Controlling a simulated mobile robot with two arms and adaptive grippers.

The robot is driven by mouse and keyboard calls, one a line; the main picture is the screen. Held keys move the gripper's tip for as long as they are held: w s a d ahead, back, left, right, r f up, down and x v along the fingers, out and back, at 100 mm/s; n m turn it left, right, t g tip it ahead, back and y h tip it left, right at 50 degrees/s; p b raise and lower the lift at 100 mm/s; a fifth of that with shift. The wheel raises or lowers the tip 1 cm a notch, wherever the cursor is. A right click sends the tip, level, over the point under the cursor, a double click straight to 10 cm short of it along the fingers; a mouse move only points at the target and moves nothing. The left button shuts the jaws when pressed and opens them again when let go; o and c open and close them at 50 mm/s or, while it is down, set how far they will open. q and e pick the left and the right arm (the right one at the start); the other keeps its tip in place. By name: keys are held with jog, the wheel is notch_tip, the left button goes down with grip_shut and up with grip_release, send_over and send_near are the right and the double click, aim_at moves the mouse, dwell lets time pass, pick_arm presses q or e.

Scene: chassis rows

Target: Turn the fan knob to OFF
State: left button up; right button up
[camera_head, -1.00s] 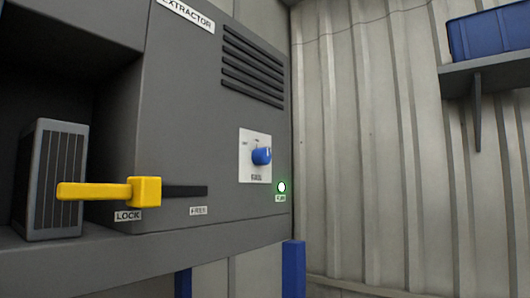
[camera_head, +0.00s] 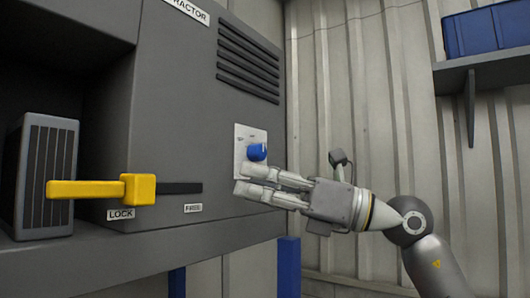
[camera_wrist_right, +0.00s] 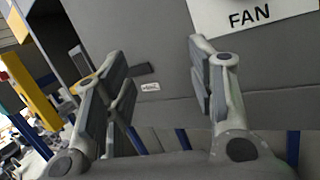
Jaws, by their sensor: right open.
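The blue fan knob (camera_head: 257,152) sits on a white plate (camera_head: 239,134) on the grey extractor's front, in the head view. My right gripper (camera_head: 242,180) comes in from the right, just below the knob, its fingertips in front of the lower plate. The fingers are spread with nothing between them. In the right wrist view the two fingers (camera_wrist_right: 150,78) stand wide apart, and the plate, marked FAN (camera_wrist_right: 245,22), shows at upper right. The knob itself cannot be made out there. The knob's exact setting is too small to read. My left gripper is not in view.
A yellow lock lever (camera_head: 100,189) sticks out left on the extractor front, beside a dark grey finned block (camera_head: 45,175). Vent slats (camera_head: 248,65) are above the knob. A shelf (camera_head: 480,72) with a blue bin (camera_head: 487,30) hangs at upper right.

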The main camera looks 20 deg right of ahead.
aim_at(263, 153)
jog(key=s+d+r+m+t+h, duration=0.15)
jog(key=d+r+t+h, duration=0.25)
jog(key=d+r+h, duration=0.45)
jog(key=shift+y, duration=0.65)
jog(key=w+a+p, duration=0.1)
jog(key=w, duration=0.1)
jog(key=w+a+f+p, duration=0.1)
jog(key=w+a+p, duration=0.1)
jog(key=w, duration=0.1)
jog(key=w+a+f+p, duration=0.1)
jog(key=w, duration=0.1)
jog(key=shift+w+a+f+p, duration=0.1)
jog(key=shift+w+a+p, duration=0.2)
jog(key=shift+w+a, duration=0.1)
jog(key=shift+w+a+f, duration=0.15)
jog(key=shift+w+a, duration=0.1)
jog(key=shift+w, duration=0.25)
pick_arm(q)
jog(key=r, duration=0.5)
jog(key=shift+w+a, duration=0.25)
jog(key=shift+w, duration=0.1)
pick_arm(e)
jog(key=c, duration=1)
